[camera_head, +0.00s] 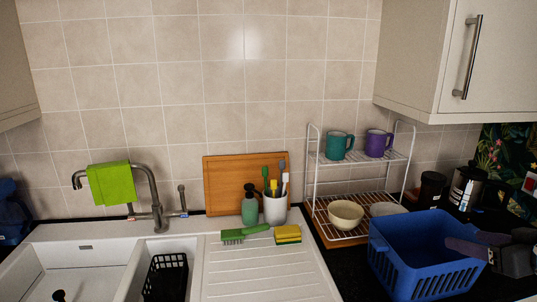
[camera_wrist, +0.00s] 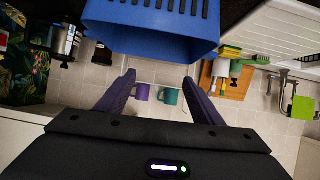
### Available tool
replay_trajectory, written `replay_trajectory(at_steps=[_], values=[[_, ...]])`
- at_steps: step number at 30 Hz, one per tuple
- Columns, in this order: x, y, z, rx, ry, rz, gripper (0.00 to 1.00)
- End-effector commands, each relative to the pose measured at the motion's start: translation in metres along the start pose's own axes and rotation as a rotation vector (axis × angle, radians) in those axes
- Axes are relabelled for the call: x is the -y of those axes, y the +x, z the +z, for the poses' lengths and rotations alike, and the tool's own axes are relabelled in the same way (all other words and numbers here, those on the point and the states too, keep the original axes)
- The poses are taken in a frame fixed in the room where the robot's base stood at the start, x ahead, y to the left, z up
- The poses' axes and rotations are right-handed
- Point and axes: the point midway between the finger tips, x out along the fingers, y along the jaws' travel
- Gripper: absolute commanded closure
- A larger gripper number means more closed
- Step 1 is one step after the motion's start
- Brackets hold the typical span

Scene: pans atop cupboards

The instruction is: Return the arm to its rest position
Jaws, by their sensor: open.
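My gripper (camera_head: 483,240) is at the right edge of the head view, next to the right side of a blue basket (camera_head: 412,262). In the wrist view, which is upside down, my gripper (camera_wrist: 158,80) has its two purple-grey fingers spread apart with nothing between them. The purple mug (camera_wrist: 142,92) and teal mug (camera_wrist: 168,96) show far beyond the fingers. The basket (camera_wrist: 150,35) fills the top of that view. Most of the arm is hidden.
A white wire rack (camera_head: 312,170) holds a teal mug (camera_head: 338,146), a purple mug (camera_head: 378,143) and a cream bowl (camera_head: 346,214). A cafetiere (camera_head: 466,186) stands close behind the gripper. A wall cupboard (camera_head: 430,60) hangs above. The sink (camera_head: 70,262) is at left.

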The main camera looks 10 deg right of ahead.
Motion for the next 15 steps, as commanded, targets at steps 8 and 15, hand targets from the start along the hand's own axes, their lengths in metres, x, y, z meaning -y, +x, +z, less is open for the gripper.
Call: replay_trajectory(at_steps=[8,15], values=[[0.015,0.032,-0.065,-0.128,-0.101,0.138,0.40],[0.037,0.048,-0.111,-0.206,-0.132,0.279,0.40]])
